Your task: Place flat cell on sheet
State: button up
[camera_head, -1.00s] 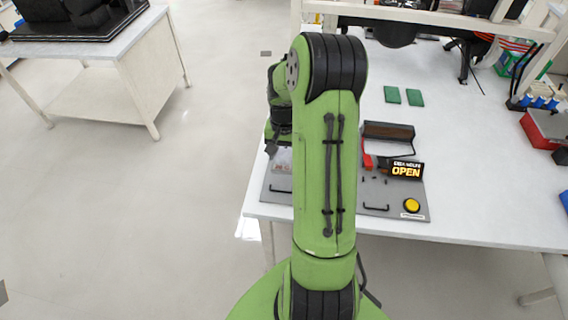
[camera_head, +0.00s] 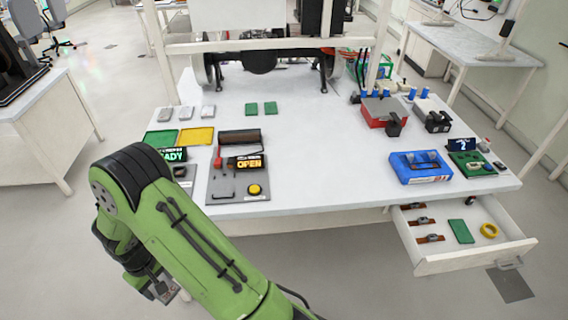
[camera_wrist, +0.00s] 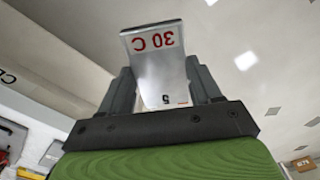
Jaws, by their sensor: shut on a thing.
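My gripper (camera_head: 158,287) is low at the left in the head view, off the table's front left side and above the floor. In the wrist view my gripper (camera_wrist: 161,82) is shut on a silver flat cell (camera_wrist: 158,62) with red "30 C" print, gripped between both fingers. Two flat sheets lie at the table's left, one green (camera_head: 160,139) and one yellow (camera_head: 196,136); both look bare. I cannot tell which sheet is meant.
A blue box (camera_head: 420,168) and a red box (camera_head: 383,111) stand at the right. An open drawer (camera_head: 462,235) juts out below. The table's middle is clear.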

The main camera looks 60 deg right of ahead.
aim_at(462, 230)
jog(key=k+l+u, duration=0.1)
jog(key=k+l, duration=0.15)
jog(key=k, duration=0.35)
jog(key=k+l, duration=0.15)
jog(key=k, duration=0.5)
jog(key=k+l+u, duration=0.15)
jog(key=k, duration=0.45)
jog(key=k+l, duration=0.2)
jog(key=l, duration=0.25)
jog(key=k+l+u, duration=0.1)
jog(key=k+l, duration=0.15)
jog(key=l, duration=0.25)
jog(key=k+l+u, duration=0.1)
jog(key=l, duration=0.35)
jog(key=k+l, duration=0.35)
